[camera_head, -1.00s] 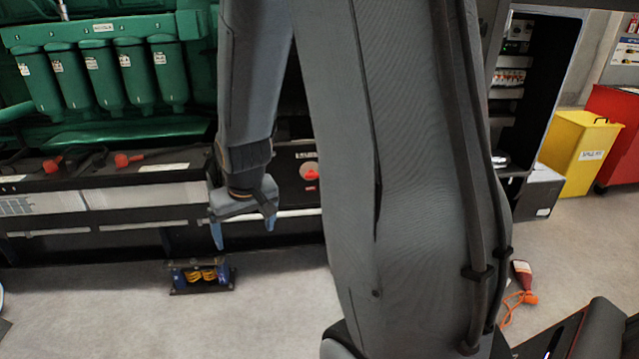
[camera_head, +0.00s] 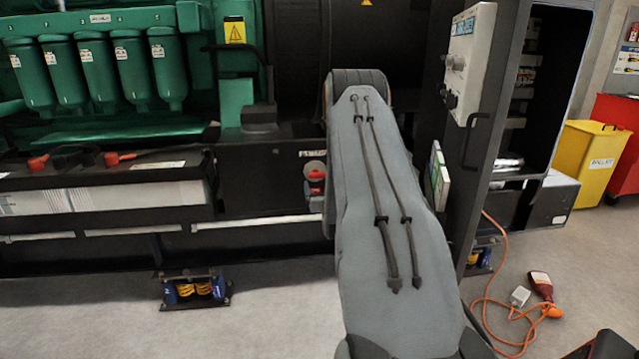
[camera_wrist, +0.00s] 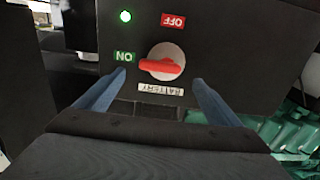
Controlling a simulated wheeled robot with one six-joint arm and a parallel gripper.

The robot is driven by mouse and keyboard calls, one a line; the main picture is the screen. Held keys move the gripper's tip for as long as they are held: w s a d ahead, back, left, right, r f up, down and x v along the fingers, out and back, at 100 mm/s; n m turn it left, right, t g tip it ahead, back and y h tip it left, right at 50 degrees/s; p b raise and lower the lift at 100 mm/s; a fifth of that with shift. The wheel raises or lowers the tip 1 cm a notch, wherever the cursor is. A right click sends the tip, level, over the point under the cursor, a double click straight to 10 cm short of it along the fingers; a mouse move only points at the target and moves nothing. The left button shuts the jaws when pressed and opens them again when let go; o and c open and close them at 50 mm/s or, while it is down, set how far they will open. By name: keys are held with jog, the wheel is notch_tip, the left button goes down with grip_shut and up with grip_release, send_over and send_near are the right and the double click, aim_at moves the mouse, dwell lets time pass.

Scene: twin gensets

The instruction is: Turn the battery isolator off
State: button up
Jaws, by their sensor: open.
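The battery isolator (camera_wrist: 162,64) is a red handle on a round pale plate, on a black panel. In the wrist view it appears upside down, with a green ON label beside the handle's left end, a red OFF label (camera_wrist: 173,20) above, and a BATTERY label below. The handle lies across the picture, its left end toward ON. A green lamp (camera_wrist: 125,16) glows on the panel. In the head view the isolator (camera_head: 316,178) shows just left of my arm. My gripper (camera_wrist: 160,88) is open, its two blue fingers on either side of the isolator and apart from the handle.
Black batteries with red terminal caps (camera_head: 38,163) stand left of the isolator, below green filters (camera_head: 77,72). A blue-and-yellow mount (camera_head: 196,289) sits on the floor. An orange cable (camera_head: 480,300) lies at right near an open cabinet. A yellow bin (camera_head: 590,160) stands beyond.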

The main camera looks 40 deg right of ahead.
aim_at(320, 176)
jog(key=x, duration=0.7)
jog(key=shift+w+b, duration=0.25)
jog(key=shift+b, duration=0.1)
